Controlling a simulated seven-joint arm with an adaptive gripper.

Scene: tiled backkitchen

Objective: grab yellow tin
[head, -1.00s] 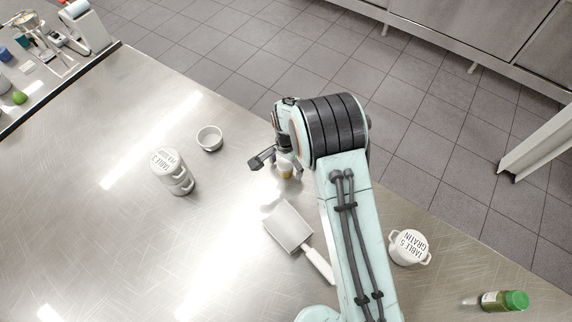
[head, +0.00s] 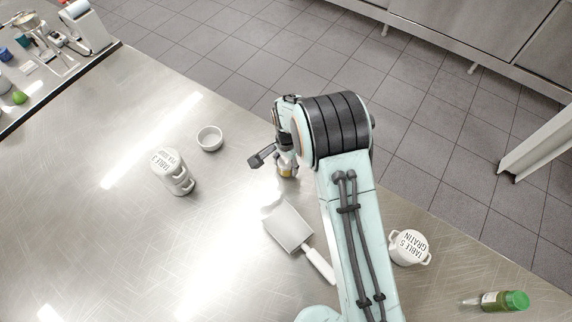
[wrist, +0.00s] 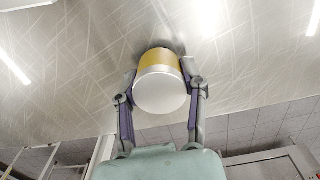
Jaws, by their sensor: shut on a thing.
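The yellow tin (wrist: 160,58) has a yellow side and a pale round end that faces the camera in the wrist view. My gripper (wrist: 160,88) is shut on it, with one finger against each side. In the head view the tin (head: 287,171) shows as a small patch of yellow and white below my gripper (head: 285,160), near the far edge of the steel table. Most of it is hidden there by my gripper. I cannot tell whether it still touches the table.
A white scraper (head: 290,226) lies on the table (head: 90,220) just below the gripper. A white lidded pot (head: 409,247) and a green-capped bottle (head: 505,300) are at the right.

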